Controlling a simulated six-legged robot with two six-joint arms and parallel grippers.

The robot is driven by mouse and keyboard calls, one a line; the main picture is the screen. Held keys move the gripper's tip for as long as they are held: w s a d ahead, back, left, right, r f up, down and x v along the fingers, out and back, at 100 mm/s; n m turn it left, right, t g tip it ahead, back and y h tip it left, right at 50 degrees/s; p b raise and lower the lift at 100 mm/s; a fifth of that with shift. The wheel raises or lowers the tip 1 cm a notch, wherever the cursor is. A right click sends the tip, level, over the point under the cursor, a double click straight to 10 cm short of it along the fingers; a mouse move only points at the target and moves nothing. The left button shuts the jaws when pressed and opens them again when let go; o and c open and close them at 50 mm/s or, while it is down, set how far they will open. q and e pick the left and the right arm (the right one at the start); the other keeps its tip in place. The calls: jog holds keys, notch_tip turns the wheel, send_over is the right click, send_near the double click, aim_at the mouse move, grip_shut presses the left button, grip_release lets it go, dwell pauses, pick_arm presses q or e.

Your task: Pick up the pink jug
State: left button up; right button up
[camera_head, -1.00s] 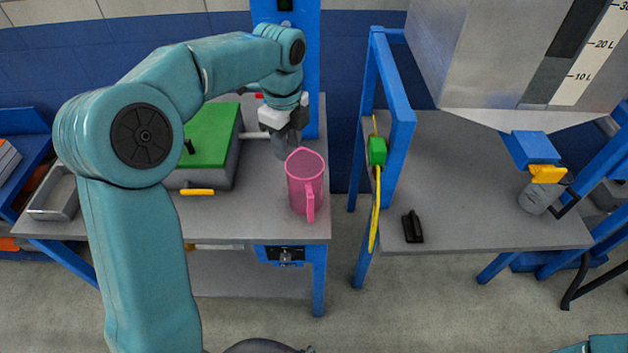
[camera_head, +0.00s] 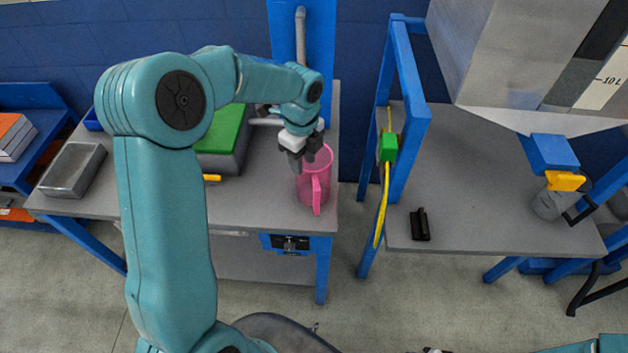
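The pink jug (camera_head: 318,183) stands upright near the right front corner of the left table, its handle facing the front edge. My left gripper (camera_head: 302,160) points down at the jug's rear left rim. Its fingers look apart, one by the jug's left side and one over or behind the rim. I cannot tell whether they touch the jug.
A grey box with a green top (camera_head: 222,135) stands left of the jug, partly behind my arm. A metal tray (camera_head: 73,170) lies further left. A blue frame with a yellow cable (camera_head: 382,205) stands right of the gap. A black object (camera_head: 420,224) lies on the right table (camera_head: 470,200).

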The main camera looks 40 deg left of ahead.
aim_at(304, 170)
pick_arm(q)
jog(key=f, duration=0.3)
jog(key=f+p, duration=0.1)
jog(key=f, duration=0.1)
jog(key=shift+s+d, duration=0.15)
jog(key=shift+d, duration=0.15)
jog(key=shift+w+a+f, duration=0.1)
jog(key=shift+w+f, duration=0.05)
jog(key=shift+w, duration=0.05)
grip_shut()
